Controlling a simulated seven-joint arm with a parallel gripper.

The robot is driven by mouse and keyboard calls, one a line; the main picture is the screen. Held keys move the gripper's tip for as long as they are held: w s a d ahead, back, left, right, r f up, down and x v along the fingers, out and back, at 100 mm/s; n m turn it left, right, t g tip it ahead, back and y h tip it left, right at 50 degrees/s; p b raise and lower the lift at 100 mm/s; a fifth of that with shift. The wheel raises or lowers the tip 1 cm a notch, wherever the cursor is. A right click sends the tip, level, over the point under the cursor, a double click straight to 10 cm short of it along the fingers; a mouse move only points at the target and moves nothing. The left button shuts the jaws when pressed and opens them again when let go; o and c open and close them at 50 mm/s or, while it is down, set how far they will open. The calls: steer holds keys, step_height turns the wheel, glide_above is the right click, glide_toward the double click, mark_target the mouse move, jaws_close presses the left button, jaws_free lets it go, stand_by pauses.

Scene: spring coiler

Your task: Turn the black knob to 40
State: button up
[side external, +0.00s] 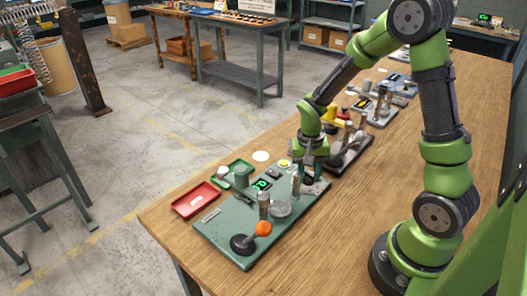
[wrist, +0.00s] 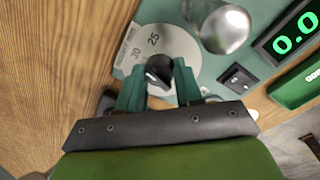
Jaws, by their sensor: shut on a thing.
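The rest of the dial's scale is partly hidden by the knob and fingers. In the side view my gripper (side external: 312,170) is low over the far right end of the green machine plate (side external: 222,234); the knob cannot be made out there. A green display (wrist: 295,32) reads 0.0.
A metal cylinder (wrist: 226,28) and a small black switch (wrist: 238,78) stand close to the dial. A lever with an orange ball (side external: 263,229) is at the plate's near end. A red tray (side external: 196,200) lies beside the plate. Other machines stand farther along the wooden table (side external: 440,110).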

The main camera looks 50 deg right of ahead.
mark_target(307, 179)
steer(key=n, duration=1.2)
steer(key=shift+s+t, duration=0.1)
steer(key=shift+t, duration=0.2)
stand_by(0.3)
steer(key=o, duration=1)
steer(key=shift+o, duration=0.2)
step_height(307, 179, up, 17)
steer(key=a, duration=0.1)
